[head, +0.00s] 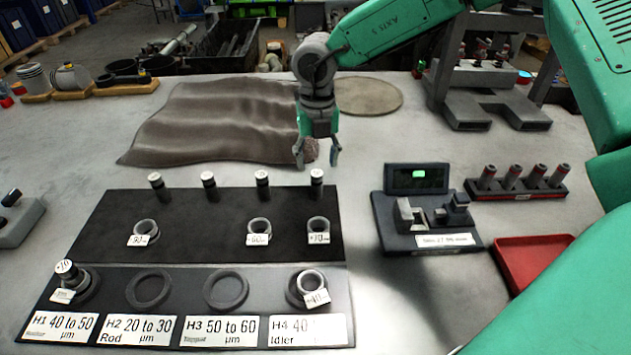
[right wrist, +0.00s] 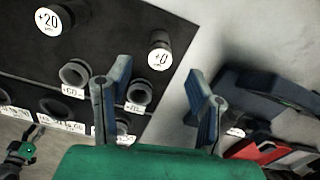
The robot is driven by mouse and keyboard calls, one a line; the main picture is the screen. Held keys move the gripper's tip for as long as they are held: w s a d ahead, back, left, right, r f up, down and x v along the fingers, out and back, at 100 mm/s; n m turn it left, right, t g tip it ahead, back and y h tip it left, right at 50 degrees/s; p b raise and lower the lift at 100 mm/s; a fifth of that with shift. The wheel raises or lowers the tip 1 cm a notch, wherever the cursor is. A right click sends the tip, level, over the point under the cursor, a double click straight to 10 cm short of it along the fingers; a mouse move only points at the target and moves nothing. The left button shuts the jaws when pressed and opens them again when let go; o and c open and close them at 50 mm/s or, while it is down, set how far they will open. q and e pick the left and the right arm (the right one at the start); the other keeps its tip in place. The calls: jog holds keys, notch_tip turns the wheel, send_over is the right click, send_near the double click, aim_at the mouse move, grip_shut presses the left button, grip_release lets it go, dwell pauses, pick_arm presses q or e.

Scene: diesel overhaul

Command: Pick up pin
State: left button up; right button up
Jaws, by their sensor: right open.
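Several dark pins with white caps stand upright along the back of the black board. The rightmost pin (head: 316,183) shows in the right wrist view as the "+0" pin (right wrist: 159,52). The "+20" pin (right wrist: 50,22) stands to its left. Another pin (head: 67,270) stands in the ring at H1. My right gripper (head: 317,158) is open and empty, fingers down, over the table behind the rightmost pin. In the right wrist view its fingers (right wrist: 158,80) frame the "+0" pin without touching it. My left gripper (right wrist: 20,152) seems to show small at the lower left there; its jaws are unclear.
Labelled rings such as the "+60" ring (head: 259,230) lie on the board (head: 200,222). A gauge stand (head: 425,215), a rack of grey plugs (head: 518,190) and a red tray (head: 535,258) are on the right. A brown cloth (head: 215,120) lies behind the board.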

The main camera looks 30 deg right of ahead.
aim_at(318, 173)
jog(key=f, duration=0.4)
jog(key=shift+w+d, duration=0.1)
jog(key=shift+d, duration=0.25)
jog(key=shift+a+f, duration=0.25)
jog(key=shift+f, duration=0.3)
jog(key=f, duration=0.3)
jog(key=shift+a+f, duration=0.2)
jog(key=shift+a, duration=0.15)
jog(key=shift+d+f, duration=0.15)
jog(key=shift+f, duration=0.25)
jog(key=shift+d, duration=0.25)
jog(key=shift+c, duration=0.8)
jog(key=shift+d, duration=0.1)
jog(key=c, duration=0.7)
grip_shut()
jog(key=shift+a, duration=0.25)
